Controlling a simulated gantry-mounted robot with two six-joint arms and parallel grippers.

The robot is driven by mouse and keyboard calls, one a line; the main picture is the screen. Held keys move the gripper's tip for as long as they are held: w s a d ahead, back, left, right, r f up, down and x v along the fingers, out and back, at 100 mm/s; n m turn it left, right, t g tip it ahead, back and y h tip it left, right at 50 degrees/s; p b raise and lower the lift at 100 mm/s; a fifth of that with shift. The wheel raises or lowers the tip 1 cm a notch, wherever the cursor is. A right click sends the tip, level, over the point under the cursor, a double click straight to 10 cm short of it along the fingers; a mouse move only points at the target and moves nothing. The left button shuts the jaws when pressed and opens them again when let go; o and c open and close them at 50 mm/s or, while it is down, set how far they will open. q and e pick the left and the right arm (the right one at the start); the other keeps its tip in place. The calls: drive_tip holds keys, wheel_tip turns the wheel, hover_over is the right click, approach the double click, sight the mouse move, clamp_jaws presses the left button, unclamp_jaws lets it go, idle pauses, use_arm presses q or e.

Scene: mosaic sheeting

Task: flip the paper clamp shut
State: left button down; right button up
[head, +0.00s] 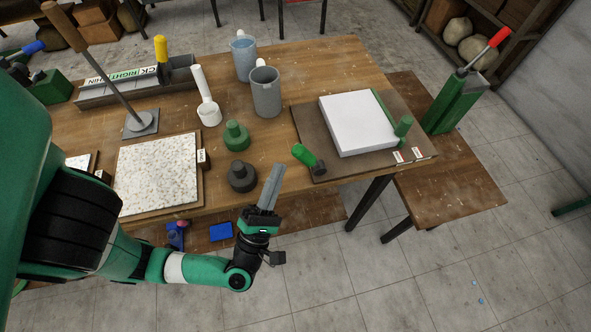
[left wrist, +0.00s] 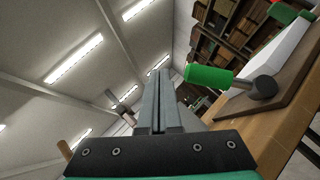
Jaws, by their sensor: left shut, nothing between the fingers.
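A stack of white paper (head: 358,122) lies on a brown board (head: 310,132) at the right end of the table. A green bar (head: 381,108) runs along its right edge. A second green part (head: 403,127) stands at the bar's near end. A green-handled lever (head: 304,155) with a dark round pivot sits at the board's near left corner, its handle tilted up and left. It also shows in the left wrist view (left wrist: 212,77), right of the fingers. My left gripper (head: 276,170) is shut and empty, left of the lever and apart from it. My right gripper is out of view.
Dark (head: 242,176) and green (head: 236,136) weights stand left of the gripper. A speckled slab (head: 157,173) lies left.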

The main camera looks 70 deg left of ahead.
sight(310, 161)
use_arm(q)
drive_tip(key=s+f+m+t+h+b, duration=0.2)
drive_tip(key=f+m+h, duration=0.4)
drive_tip(key=f, duration=0.3)
drive_tip(key=s+m+t, duration=0.1)
drive_tip(key=s, duration=0.1)
drive_tip(key=shift+s+h, duration=0.3)
drive_tip(key=shift+f, duration=0.1)
drive_tip(key=b+x, duration=0.1)
drive_tip(key=x, duration=0.9)
